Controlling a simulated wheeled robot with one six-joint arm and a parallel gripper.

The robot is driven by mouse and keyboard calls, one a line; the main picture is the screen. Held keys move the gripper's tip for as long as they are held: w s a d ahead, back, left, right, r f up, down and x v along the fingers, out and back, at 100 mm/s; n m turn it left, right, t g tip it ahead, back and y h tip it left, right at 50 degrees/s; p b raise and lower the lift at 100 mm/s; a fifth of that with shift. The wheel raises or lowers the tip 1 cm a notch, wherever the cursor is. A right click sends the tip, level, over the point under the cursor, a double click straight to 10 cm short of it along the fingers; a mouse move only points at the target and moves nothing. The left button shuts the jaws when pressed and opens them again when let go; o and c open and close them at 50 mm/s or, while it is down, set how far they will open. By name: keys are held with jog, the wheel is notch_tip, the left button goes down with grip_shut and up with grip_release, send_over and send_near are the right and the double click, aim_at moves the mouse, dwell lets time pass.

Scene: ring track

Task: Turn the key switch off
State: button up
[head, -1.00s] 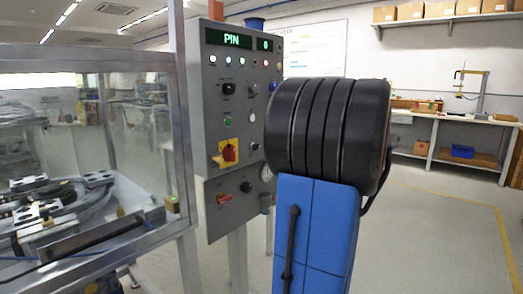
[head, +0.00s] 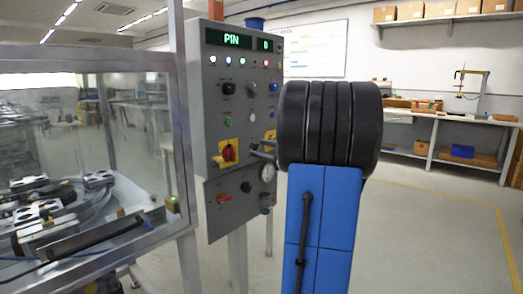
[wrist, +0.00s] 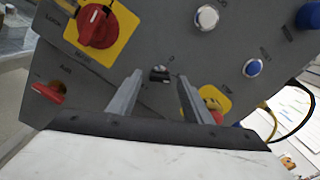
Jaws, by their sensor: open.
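The key switch (wrist: 159,74) is a small dark fitting on the grey control panel (wrist: 180,45). It shows in the wrist view between my fingertips, apart from both fingers in the picture; depth and the key's angle are hard to tell. My gripper (wrist: 160,76) is open and empty, pointing at the panel with one finger on each side of the switch. In the head view my gripper (head: 256,152) shows only in part at the panel's right side, left of my dark wrist, and it hides the key switch.
A red rotary switch on a yellow plate (wrist: 98,25), a red handle (wrist: 47,92), a white button (wrist: 206,17), a blue button (wrist: 252,67) and a yellow-backed control (wrist: 212,100) surround the switch. A glass-walled enclosure (head: 90,150) stands left; open floor lies right.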

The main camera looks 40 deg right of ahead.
jog(key=shift+w, duration=0.25)
jog(key=c, duration=1.1)
jog(key=shift+o, duration=0.2)
jog(key=n, duration=1.1)
jog(key=shift+f+n, duration=0.1)
jog(key=shift+n, duration=0.2)
